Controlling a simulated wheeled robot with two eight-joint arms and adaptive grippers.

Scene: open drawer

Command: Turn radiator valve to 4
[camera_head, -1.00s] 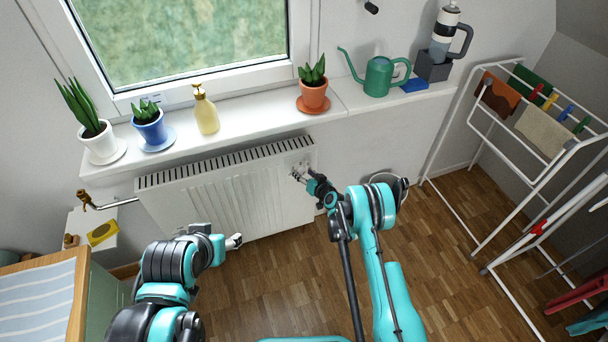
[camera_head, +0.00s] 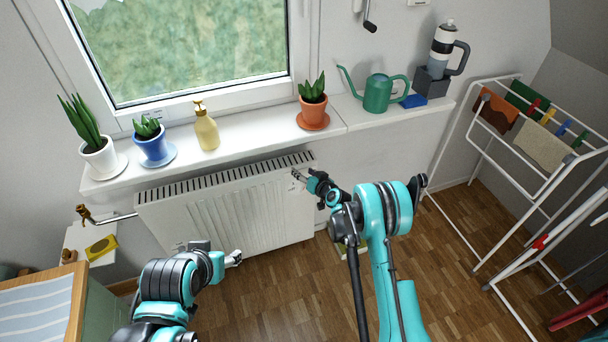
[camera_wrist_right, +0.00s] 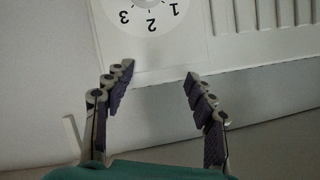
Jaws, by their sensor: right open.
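The white radiator (camera_head: 230,205) hangs on the wall under the window sill. Its valve dial (camera_wrist_right: 150,14) shows at the top of the right wrist view, cut off by the frame edge, with the numbers 1, 2 and 3 readable. I cannot tell its setting. My right gripper (camera_wrist_right: 157,75) is open and empty, with its fingertips just below the dial in that view. In the head view the right gripper (camera_head: 298,176) is at the radiator's upper right corner. My left gripper (camera_head: 236,259) is below the radiator's front, apart from it; its jaws are too small to judge.
Potted plants (camera_head: 312,104), a yellow soap bottle (camera_head: 206,130) and a green watering can (camera_head: 378,94) stand on the sill (camera_head: 250,132). A drying rack (camera_head: 455,150) stands at the right. A counter with a striped cloth (camera_head: 38,310) is at the lower left.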

